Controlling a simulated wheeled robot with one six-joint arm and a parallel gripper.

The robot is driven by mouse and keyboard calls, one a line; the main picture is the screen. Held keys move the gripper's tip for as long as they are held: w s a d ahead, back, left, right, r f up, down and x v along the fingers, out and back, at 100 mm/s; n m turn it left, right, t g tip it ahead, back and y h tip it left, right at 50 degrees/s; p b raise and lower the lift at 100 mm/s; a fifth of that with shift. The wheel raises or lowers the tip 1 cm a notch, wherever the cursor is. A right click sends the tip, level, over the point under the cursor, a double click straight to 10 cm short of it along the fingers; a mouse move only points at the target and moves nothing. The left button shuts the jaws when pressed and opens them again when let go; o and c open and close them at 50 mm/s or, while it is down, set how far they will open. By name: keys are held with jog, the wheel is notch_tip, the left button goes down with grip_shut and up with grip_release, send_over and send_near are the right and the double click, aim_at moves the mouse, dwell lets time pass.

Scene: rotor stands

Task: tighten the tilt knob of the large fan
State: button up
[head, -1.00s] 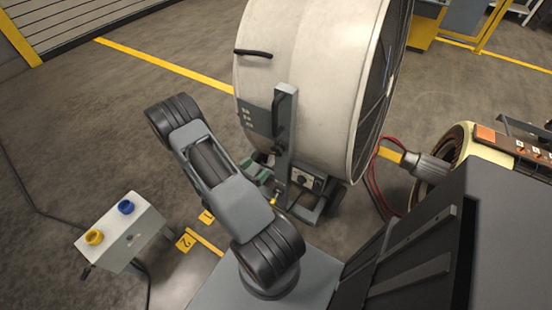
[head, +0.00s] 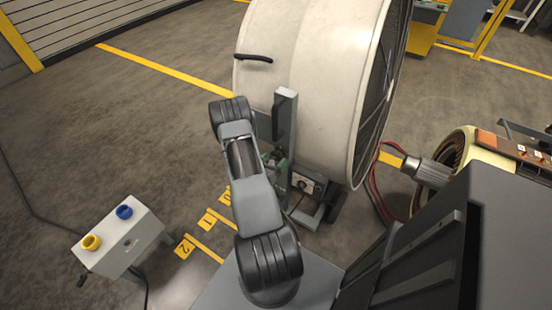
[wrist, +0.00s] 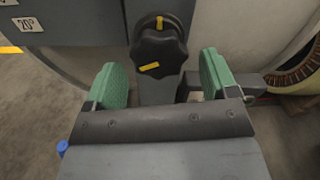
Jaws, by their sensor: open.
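The large fan (head: 310,80) is a big off-white drum held by a grey upright bracket (head: 285,125). In the wrist view its tilt knob (wrist: 160,52) is black and lobed, with a yellow mark on its face. Another yellow mark shows above it on the grey post. My gripper (wrist: 163,72) is open, its green fingers to the left and right of the knob's lower part, with nothing held. I cannot tell whether they touch it. In the head view my gripper (head: 275,158) is small beside the bracket, and my arm partly covers it; the knob is hidden there.
A control box (head: 125,240) with blue and yellow buttons stands at left. A motor-like unit (head: 432,170) with red cables is at right. Open floor lies left of the fan.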

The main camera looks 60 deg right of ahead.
jog(key=shift+d, duration=1.2)
jog(key=shift+c, duration=0.5)
